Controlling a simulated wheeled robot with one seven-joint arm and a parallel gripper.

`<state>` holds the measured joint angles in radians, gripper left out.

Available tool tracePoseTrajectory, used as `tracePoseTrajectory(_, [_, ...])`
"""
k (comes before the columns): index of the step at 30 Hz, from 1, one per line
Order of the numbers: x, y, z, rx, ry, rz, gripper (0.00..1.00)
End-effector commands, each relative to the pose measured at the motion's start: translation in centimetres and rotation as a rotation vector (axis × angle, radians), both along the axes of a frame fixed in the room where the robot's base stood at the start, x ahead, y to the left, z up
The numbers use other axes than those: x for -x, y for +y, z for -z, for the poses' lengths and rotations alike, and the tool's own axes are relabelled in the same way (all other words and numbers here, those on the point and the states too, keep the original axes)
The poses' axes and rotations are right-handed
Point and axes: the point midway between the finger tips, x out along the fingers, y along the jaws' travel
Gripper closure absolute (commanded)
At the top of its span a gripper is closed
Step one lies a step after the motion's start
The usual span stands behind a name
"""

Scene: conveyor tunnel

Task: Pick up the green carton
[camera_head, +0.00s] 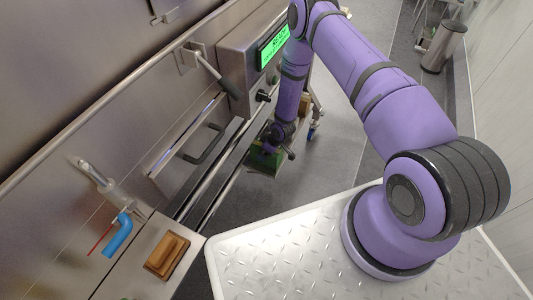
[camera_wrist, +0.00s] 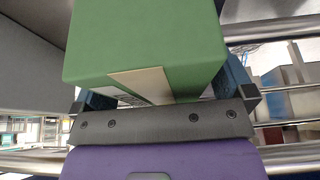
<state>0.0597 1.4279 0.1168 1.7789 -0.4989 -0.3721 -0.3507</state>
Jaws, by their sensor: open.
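The green carton (camera_wrist: 145,42) fills the upper middle of the wrist view, with a pale strip on its near face. My gripper (camera_wrist: 165,90) has its dark blue fingers apart, one on each side of the carton. I cannot tell whether the fingers touch its sides. In the head view the green carton (camera_head: 264,161) is small and low, beside the metal rails. My gripper (camera_head: 272,150) is at the carton there, at the end of the purple arm, and partly covers it.
A steel machine wall with a control box and green display (camera_head: 275,46) stands close to the arm. Metal rails (camera_head: 207,193) run below it. A brown block (camera_head: 168,256) lies on a steel ledge at lower left. A steel cylinder (camera_head: 444,46) stands at upper right. Grey floor (camera_head: 335,135) is open.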

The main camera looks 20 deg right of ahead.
Motion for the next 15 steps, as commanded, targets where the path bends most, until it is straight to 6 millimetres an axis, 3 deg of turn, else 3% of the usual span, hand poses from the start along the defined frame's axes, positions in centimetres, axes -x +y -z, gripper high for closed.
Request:
tracePoseTrajectory(8, [0.0, 0.0, 0.04, 0.0, 0.0, 0.0, 0.02])
tracePoseTrajectory(15, [0.0, 0.0, 0.04, 0.0, 0.0, 0.0, 0.57])
